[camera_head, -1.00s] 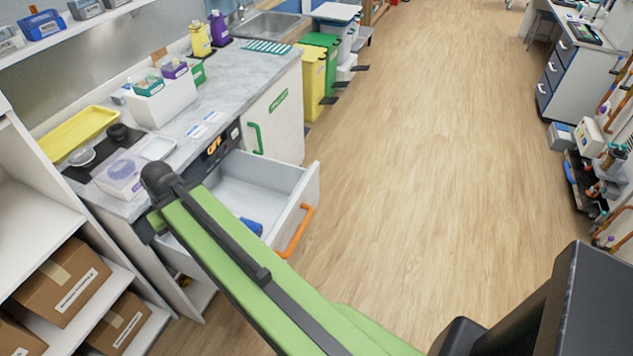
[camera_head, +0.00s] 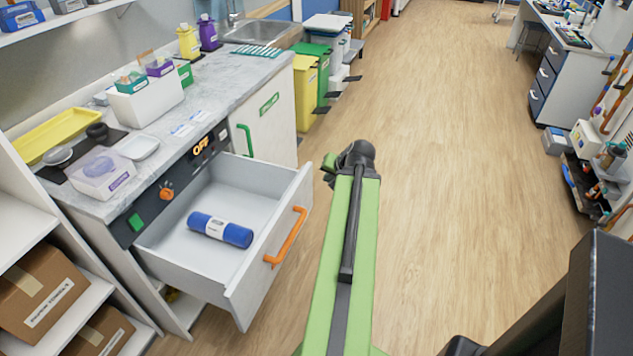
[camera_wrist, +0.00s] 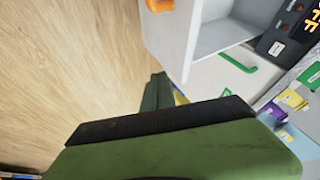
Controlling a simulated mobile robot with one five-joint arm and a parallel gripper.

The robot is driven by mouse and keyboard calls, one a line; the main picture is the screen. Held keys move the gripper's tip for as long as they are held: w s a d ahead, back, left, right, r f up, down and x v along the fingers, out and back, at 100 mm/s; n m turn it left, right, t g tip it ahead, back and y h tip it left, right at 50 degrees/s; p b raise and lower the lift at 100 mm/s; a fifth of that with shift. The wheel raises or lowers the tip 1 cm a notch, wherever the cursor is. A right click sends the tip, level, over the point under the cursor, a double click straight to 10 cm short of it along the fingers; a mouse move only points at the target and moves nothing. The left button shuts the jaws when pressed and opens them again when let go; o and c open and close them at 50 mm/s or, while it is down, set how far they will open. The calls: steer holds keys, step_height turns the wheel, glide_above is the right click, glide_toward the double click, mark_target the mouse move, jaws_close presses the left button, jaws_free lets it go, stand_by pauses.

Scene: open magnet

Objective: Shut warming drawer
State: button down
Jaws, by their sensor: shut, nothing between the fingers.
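The warming drawer (camera_head: 272,262) is pulled far out of the counter front in the head view. It has a white front with an orange handle (camera_head: 287,238), and a blue roll (camera_head: 220,229) lies inside it. The drawer's edge also shows at the top of the wrist view (camera_wrist: 190,45). My gripper (camera_head: 330,165) is at the end of my green arm, to the right of the drawer front and apart from it, over open floor. In the wrist view my gripper (camera_wrist: 157,90) is shut and empty; its tips are partly hidden by my wrist.
The control panel (camera_head: 180,182) above the drawer has an "OFF" display, an orange knob and a green button. A cabinet with a green handle (camera_head: 245,139) is beyond the drawer. Yellow and green bins (camera_head: 305,92) stand further back.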

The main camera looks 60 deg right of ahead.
mark_target(305, 183)
steer(key=w+f+b, duration=0.2)
steer(key=w, duration=0.1)
steer(key=w+d+f+b, duration=0.1)
steer(key=w+f+b, duration=0.1)
steer(key=w+f, duration=0.1)
steer(key=w+f+b, duration=0.2)
steer(key=w, duration=0.1)
steer(key=shift+d+f+b, duration=0.15)
steer(key=shift+f+b, duration=0.15)
steer(key=shift+b, duration=0.1)
steer(key=shift+w, duration=0.15)
steer(key=shift+w+d, duration=0.1)
